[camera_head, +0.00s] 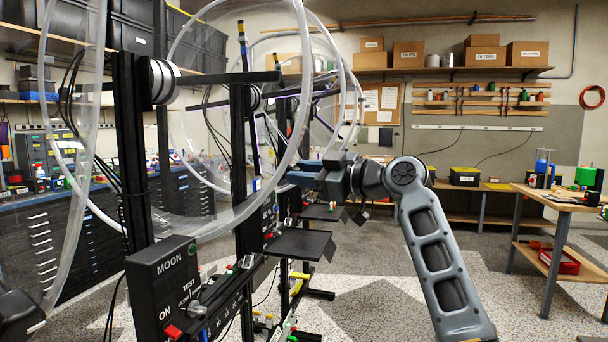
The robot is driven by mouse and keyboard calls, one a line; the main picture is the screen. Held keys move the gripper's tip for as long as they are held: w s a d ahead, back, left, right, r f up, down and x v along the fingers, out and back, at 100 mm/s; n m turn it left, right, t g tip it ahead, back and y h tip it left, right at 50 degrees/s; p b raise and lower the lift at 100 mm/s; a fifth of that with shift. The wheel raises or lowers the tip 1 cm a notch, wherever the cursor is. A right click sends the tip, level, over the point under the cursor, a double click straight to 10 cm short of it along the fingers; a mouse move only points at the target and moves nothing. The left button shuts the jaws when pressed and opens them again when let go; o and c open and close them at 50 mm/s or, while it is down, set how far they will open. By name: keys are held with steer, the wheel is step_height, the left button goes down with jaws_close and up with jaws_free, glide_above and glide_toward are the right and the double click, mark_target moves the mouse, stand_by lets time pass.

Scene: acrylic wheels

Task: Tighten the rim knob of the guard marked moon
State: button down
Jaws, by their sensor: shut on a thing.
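The box marked MOON (157,302) stands at the lower left on a black post, with a green light, a grey dial and a red switch on its face. Above and behind it is a large clear acrylic wheel guard (306,101) with a pale rim. My gripper (293,177) comes in from the right, with its bluish fingers at the right side of this rim. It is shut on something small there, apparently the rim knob. The fingers hide the knob, so its setting cannot be seen.
More clear wheels (347,102) and black posts stand close behind. Small black trays (300,244) sit just below my gripper. Another clear rim (84,190) is at the far left. A workbench (555,200) is at the right, with open speckled floor before it.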

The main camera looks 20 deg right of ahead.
steer(key=m+g+y, duration=0.1)
steer(key=g, duration=0.1)
steer(key=m+g+y, duration=0.1)
steer(key=g+y, duration=0.1)
steer(key=w+m+g+y, duration=0.1)
steer(key=g+y, duration=0.1)
steer(key=g, duration=0.1)
steer(key=shift+d+r, duration=0.1)
steer(key=shift+d, duration=0.3)
stand_by(0.5)
steer(key=c, duration=0.8)
jaws_free()
steer(key=shift+b+v, duration=0.55)
steer(key=shift+v, duration=3.35)
steer(key=shift+w, duration=0.1)
